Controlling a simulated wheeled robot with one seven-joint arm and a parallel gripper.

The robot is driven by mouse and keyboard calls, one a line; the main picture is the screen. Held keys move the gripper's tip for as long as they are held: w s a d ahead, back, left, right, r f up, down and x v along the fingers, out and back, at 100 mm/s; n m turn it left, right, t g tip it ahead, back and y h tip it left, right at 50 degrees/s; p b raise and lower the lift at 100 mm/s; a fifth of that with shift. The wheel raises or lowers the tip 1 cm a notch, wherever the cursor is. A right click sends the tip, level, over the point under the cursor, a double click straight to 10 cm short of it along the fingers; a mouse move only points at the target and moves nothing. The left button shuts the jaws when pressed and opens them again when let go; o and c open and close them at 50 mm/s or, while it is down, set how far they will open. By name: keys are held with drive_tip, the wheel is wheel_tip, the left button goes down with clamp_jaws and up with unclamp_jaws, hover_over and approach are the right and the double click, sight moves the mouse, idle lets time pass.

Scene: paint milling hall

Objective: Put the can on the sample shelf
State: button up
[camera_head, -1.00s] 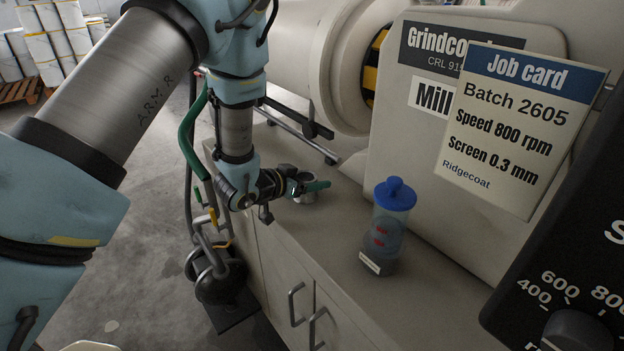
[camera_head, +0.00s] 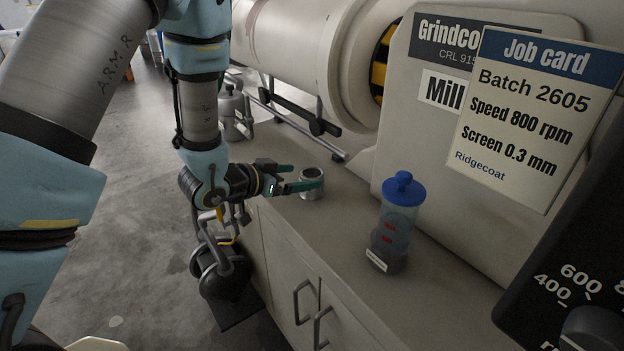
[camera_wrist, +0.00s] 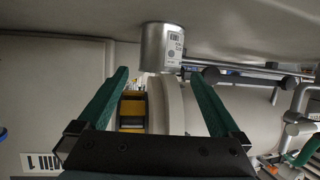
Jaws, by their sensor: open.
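The can (camera_head: 312,190) is a small metal tin standing upright on the beige bench top (camera_head: 345,222). In the wrist view, which appears upside down, the can (camera_wrist: 158,48) shows a white label with a barcode. My gripper (camera_head: 305,176) is open, with two green fingers, just left of the can in the head view. One finger crosses in front of part of the can there. In the wrist view the can is centred between the fingertips of my gripper (camera_wrist: 160,72), with a visible gap on each side. I cannot make out the sample shelf in either view.
A clear bottle with a blue lid (camera_head: 398,215) stands on the bench right of the can. The mill (camera_head: 325,50) and its panel with a job card (camera_head: 535,115) rise behind. Bench cabinet doors (camera_head: 300,285) face left; open floor (camera_head: 130,220) lies beyond.

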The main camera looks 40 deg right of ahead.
drive_tip(key=shift+v, duration=2.1)
drive_tip(key=shift+w, duration=0.1)
drive_tip(key=w+a+n+t+y, duration=0.5)
drive_tip(key=w+a+n+y, duration=0.25)
drive_tip(key=w+a, duration=0.85)
drive_tip(key=s+a+r+n+y, duration=0.2)
drive_tip(key=a+n+y, duration=0.2)
drive_tip(key=a, duration=0.9)
drive_tip(key=s+a+r+n+g+y, duration=0.1)
drive_tip(key=s+a+n+g, duration=0.3)
drive_tip(key=s+a, duration=0.5)
drive_tip(key=shift+s+a+r+g+y, duration=0.4)
drive_tip(key=shift+a+r, duration=0.2)
drive_tip(key=shift+r, duration=0.1)
drive_tip(key=shift+d, duration=0.1)
